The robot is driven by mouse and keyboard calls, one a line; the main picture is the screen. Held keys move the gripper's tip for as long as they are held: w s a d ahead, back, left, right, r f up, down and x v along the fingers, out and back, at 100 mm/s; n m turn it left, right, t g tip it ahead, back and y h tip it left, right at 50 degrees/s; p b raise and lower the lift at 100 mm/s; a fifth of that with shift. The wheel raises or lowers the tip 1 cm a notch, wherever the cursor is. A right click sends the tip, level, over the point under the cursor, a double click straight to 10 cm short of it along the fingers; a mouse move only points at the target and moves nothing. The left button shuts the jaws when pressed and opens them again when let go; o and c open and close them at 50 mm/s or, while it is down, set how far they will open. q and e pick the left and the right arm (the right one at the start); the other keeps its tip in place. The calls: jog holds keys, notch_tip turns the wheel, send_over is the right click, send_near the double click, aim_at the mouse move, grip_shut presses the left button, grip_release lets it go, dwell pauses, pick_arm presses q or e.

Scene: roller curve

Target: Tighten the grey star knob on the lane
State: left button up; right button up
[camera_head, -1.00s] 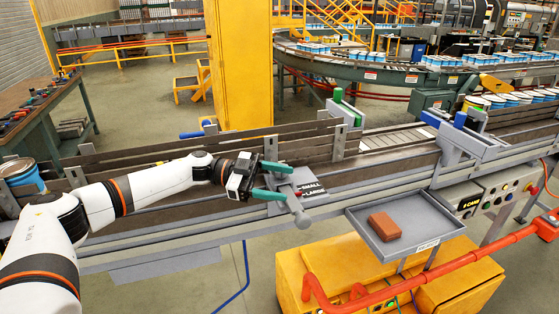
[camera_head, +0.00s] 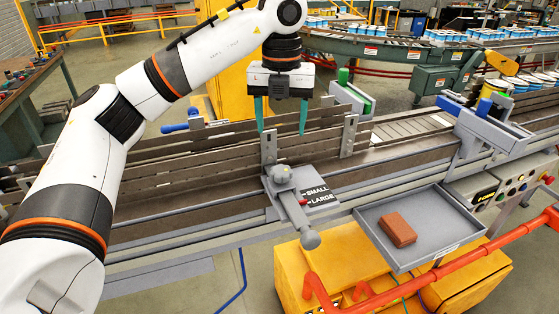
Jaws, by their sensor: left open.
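The grey star knob (camera_head: 283,174) appears as a small lumpy grey knob at the back end of a lever. It sits on a grey plate (camera_head: 318,186) marked SMALL and LARGE, on the near side of the lane. The lever (camera_head: 294,208) slants toward me and ends in a round grey grip (camera_head: 310,240). My left gripper (camera_head: 282,133) points down above and behind the knob, over the slatted guide rails. Its two teal fingers are wide apart with nothing between them. The knob is in full view and apart from the fingers. My right gripper is out of view.
Slatted guide rails (camera_head: 210,162) with upright brackets run along the lane. A grey tray (camera_head: 436,228) holding a reddish-brown block (camera_head: 397,230) sits right of the lever. An orange-red pipe rail (camera_head: 480,243) crosses the front right. A yellow column (camera_head: 228,60) stands behind the arm.

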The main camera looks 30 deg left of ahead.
aim_at(281, 170)
pick_arm(q)
notch_tip(281, 170, down, 3)
jog(key=shift+s+d+f, duration=0.1)
jog(key=shift+f, duration=0.1)
jog(key=f, duration=0.2)
jog(key=f+p, duration=0.1)
jog(key=f, duration=0.1)
jog(key=f+p, duration=0.1)
jog(key=f, duration=0.1)
jog(key=shift+w+a, duration=0.2)
jog(key=shift+w, duration=0.05)
jog(key=shift+s+d+f, duration=0.1)
jog(key=shift+f, duration=0.65)
jog(key=c, duration=0.7)
jog(key=shift+c, duration=1.4)
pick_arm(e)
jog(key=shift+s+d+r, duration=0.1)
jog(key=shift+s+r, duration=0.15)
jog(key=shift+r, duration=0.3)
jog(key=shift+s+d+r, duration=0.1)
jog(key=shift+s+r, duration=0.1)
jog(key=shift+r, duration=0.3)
